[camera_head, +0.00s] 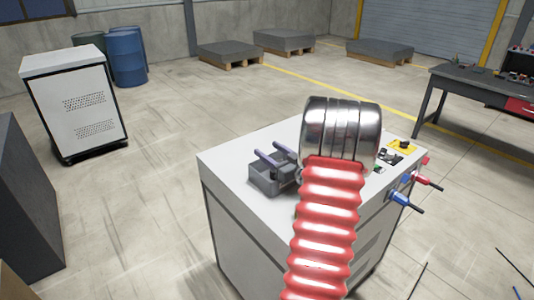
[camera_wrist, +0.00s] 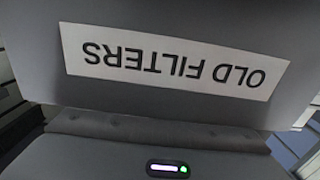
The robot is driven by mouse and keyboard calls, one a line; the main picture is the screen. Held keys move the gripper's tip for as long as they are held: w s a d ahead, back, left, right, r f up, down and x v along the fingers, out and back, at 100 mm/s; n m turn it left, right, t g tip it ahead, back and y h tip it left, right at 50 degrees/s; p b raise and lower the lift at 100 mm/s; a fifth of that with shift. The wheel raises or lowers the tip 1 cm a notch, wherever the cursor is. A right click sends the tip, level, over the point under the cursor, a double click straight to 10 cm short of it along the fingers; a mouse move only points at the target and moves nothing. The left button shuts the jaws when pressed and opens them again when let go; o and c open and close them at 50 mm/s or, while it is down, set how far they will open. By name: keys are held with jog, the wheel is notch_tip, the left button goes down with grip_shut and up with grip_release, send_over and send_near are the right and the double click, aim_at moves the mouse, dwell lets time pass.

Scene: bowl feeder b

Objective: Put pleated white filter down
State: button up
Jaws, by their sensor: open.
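I see no pleated white filter in either view. A large white label reading "OLD FILTERS" (camera_wrist: 172,60) appears upside down on a close grey surface in the wrist view. Below it is a dark strip, then a smooth grey surface with a small lit indicator (camera_wrist: 167,168). In the head view a grey block (camera_head: 265,182) with two parallel purple bars (camera_head: 277,155) is on top of the white cabinet (camera_head: 232,165). My red ribbed arm and its metal joint cover part of that cabinet. I cannot make out my gripper's fingers in either view.
Red and blue handled fittings (camera_head: 405,199) stick out at the cabinet's right side. A dark workbench (camera_head: 465,82) stands at the back right. Another white cabinet (camera_head: 75,108) and blue drums (camera_head: 127,57) stand at the back left. The floor between is mostly clear.

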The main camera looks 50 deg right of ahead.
jog(key=v, duration=1.2)
jog(key=shift+r, duration=0.35)
jog(key=shift+s, duration=0.2)
